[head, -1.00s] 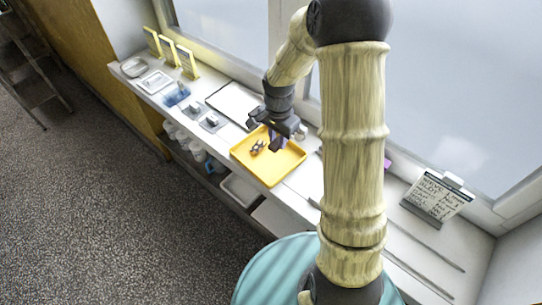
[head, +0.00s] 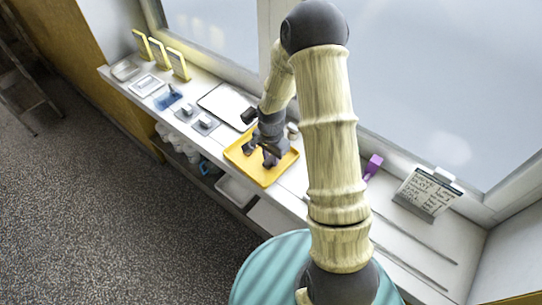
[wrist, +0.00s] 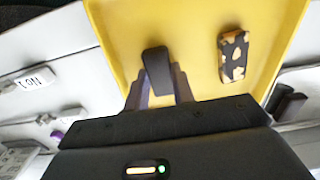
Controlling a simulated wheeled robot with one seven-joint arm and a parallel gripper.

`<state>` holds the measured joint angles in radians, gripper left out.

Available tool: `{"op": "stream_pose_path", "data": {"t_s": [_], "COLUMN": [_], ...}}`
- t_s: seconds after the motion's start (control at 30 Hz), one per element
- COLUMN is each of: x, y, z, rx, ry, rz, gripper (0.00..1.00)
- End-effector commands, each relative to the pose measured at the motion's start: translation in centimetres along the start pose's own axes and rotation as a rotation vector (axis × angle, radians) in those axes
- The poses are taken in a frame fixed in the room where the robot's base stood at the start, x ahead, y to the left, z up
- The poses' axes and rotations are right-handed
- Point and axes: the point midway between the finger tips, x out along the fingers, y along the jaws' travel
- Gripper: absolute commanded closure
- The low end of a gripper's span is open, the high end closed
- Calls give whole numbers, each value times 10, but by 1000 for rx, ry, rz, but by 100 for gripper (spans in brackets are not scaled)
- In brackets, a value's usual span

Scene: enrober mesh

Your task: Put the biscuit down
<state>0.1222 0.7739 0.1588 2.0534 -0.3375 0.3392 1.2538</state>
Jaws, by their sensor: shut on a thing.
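My gripper (head: 268,157) is over the yellow tray (head: 288,162), pointing down. In the wrist view my gripper (wrist: 158,88) is shut on a dark, rounded-oblong block, which I take as the biscuit (wrist: 157,70); the fingers hide part of it. The yellow tray (wrist: 115,30) lies beneath it. I cannot tell whether the biscuit touches the tray. A second dark piece with tan patches (wrist: 233,56) lies in the tray, to the right of my gripper and apart from it in the wrist view.
A white board with a dark edge (head: 227,104) lies beside the tray on the sill. Small grey blocks (head: 205,123), a blue item (head: 168,98) and yellow frames (head: 178,64) stand farther left. A purple item (head: 373,165) and a written card (head: 428,190) are at right.

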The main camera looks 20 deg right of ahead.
Motion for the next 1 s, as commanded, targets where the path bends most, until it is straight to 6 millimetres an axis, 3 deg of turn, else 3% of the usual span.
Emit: {"op": "stream_pose_path", "data": {"t_s": [0.4,0.43,0.5,0.53,0.83,1.0], "x": [7,5,5,5,4,-7], "y": [0,0,0,0,0,-1], "z": [0,0,0,0,0,-1], "rx": [0,0,0,0,0,1], "ry": [0,0,0,0,0,3], "rz": [0,-1,0,0,-1,-3], "gripper": [88,70,56,54,54,54]}}
